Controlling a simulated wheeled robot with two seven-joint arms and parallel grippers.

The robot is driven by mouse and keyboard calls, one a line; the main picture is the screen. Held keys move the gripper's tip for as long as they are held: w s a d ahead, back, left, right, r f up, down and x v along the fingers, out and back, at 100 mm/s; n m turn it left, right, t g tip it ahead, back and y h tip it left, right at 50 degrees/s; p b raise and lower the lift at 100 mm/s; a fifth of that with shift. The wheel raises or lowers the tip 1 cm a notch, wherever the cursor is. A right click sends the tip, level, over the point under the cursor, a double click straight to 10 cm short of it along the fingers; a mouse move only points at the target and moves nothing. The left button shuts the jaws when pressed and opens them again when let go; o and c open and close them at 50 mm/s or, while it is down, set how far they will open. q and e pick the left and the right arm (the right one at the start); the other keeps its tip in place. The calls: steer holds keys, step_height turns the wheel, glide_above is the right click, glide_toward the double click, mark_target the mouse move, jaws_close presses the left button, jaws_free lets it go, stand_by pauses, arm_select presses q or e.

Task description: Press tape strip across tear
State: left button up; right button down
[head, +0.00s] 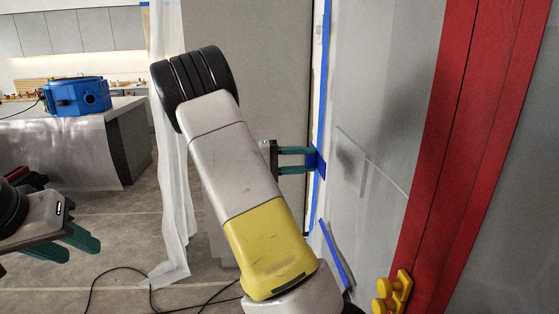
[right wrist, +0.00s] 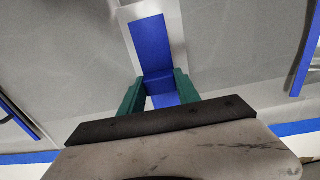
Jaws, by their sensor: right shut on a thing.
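My right gripper (head: 311,159) is at the plastic sheet wall (head: 375,120), its teal fingers shut on a piece of blue tape (head: 320,161). In the right wrist view the fingers grip a blue piece (right wrist: 158,86) at the lower end of a blue strip (right wrist: 150,44). That strip lies over a pale rectangle (right wrist: 177,30) on the grey sheet; I cannot tell if it is pressed flat. The tear is not clearly visible. My left gripper (head: 84,254) is empty at the lower left, with its two teal fingers apart.
A red post (head: 455,130) with a yellow clamp (head: 393,292) stands right of the sheet. Blue tape (head: 322,80) runs down the sheet's edge; another strip (head: 335,254) slants below. A blue machine (head: 77,96) sits on a counter. A black cable (head: 120,272) lies on the floor.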

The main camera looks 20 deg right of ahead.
mark_target(345, 158)
steer(key=shift+x, duration=3.4)
steer(key=shift+s+d, duration=0.25)
steer(key=shift+d, duration=0.4)
steer(key=c, duration=0.8)
jaws_free()
